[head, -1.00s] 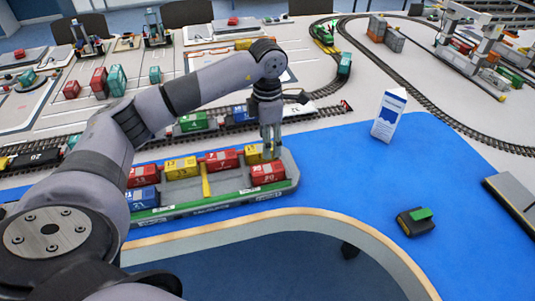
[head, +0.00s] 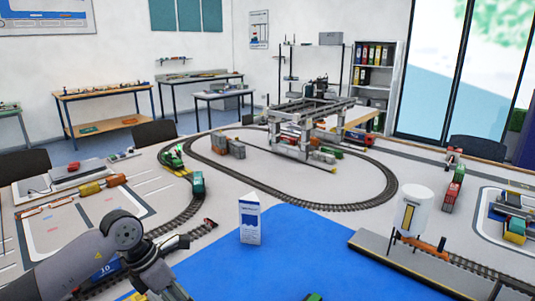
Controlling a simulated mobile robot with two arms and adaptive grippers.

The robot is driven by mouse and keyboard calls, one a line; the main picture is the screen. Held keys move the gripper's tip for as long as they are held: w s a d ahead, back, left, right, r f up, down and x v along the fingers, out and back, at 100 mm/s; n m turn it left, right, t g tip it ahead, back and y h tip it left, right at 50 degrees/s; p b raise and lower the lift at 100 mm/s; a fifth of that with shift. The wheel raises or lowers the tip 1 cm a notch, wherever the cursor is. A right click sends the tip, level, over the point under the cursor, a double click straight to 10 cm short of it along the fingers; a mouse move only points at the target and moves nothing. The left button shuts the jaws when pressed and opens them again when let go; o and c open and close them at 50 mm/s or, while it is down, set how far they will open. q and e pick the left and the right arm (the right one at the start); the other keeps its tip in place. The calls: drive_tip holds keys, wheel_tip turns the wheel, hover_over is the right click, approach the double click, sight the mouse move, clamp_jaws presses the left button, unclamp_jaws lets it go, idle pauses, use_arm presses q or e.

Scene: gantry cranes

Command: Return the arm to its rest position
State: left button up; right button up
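My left arm enters at the bottom left of the head view. Its elbow-like joint is bent, and its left gripper (head: 158,278) hangs down to the bottom edge. The fingertips are cut off or too small to make out, so I cannot tell whether it is open or shut, or whether it holds anything. A yellow edge (head: 135,297) shows just beside it at the bottom. A blue container marked 10 (head: 105,270) stands on the track behind the arm. My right gripper is out of view.
The blue mat (head: 285,250) is mostly clear in the middle. A white and blue folded card (head: 250,221) stands at its back edge. A grey platform with a white cylinder (head: 413,211) is at right.

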use_arm(q)
drive_tip(key=s+d+r+n+t+h, duration=0.1)
drive_tip(key=s+d+r+h, duration=0.15)
drive_tip(key=d+h, duration=0.45)
drive_tip(key=s+d+r+h, duration=0.1)
drive_tip(key=d+r+h, duration=0.15)
drive_tip(key=d, duration=0.85)
wheel_tip(320, 180, up, 11)
drive_tip(key=w+n+t+h, duration=0.2)
drive_tip(key=n+t+h, duration=0.2)
drive_tip(key=n+t, duration=0.7)
drive_tip(key=a+f+n+t+y, duration=0.2)
drive_tip(key=a+f+n+y, duration=0.5)
drive_tip(key=n, duration=0.5)
drive_tip(key=a+f+n+t+y, duration=0.3)
drive_tip(key=a+f+n+y, duration=0.2)
drive_tip(key=a+n+y, duration=0.45)
drive_tip(key=s+a+f+n+g+y, duration=0.2)
drive_tip(key=s+f+n+g, duration=0.55)
drive_tip(key=s+f, duration=0.4)
drive_tip(key=s+f+n+g, duration=0.2)
drive_tip(key=s+f+g, duration=0.6)
drive_tip(key=s, duration=0.5)
wheel_tip(320, 180, down, 25)
drive_tip(key=s+a+f+g, duration=0.1)
drive_tip(key=s+a+f, duration=0.1)
drive_tip(key=s+f, duration=1.5)
drive_tip(key=shift+s+a+f+h, duration=0.15)
drive_tip(key=shift+s+f+h, duration=0.15)
drive_tip(key=shift+s, duration=0.25)
